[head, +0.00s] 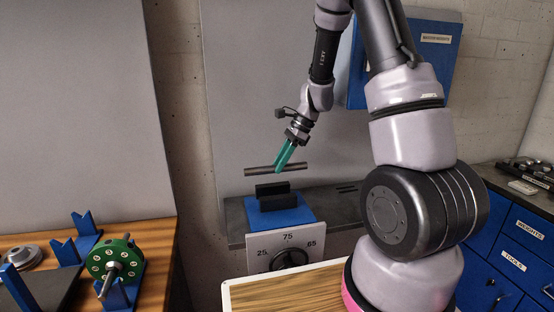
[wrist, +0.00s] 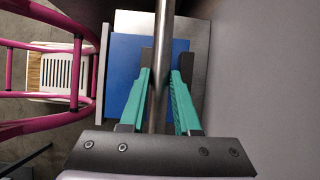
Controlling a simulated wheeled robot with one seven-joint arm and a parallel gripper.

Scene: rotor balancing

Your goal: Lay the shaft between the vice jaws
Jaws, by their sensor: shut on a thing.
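The shaft (head: 262,170) is a thin grey rod, roughly level, running left to right in the head view. My gripper (head: 278,168) has teal fingers and is shut on the shaft near its middle. The shaft appears above the vice's two dark jaws (head: 272,189), apart from them, with a gap showing below it. The jaws stand on a blue vice body (head: 283,217). In the wrist view the shaft (wrist: 163,35) runs lengthwise between the teal fingers (wrist: 160,80), over the blue vice body (wrist: 125,75). The fingers hide part of the jaws there.
The vice sits on a grey bench (head: 330,203), above a panel with a dial (head: 290,259). A wooden table at left holds a green rotor disc (head: 113,260) and blue V-stands (head: 87,228). Blue drawers (head: 525,240) stand at right. Space around the shaft looks clear.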

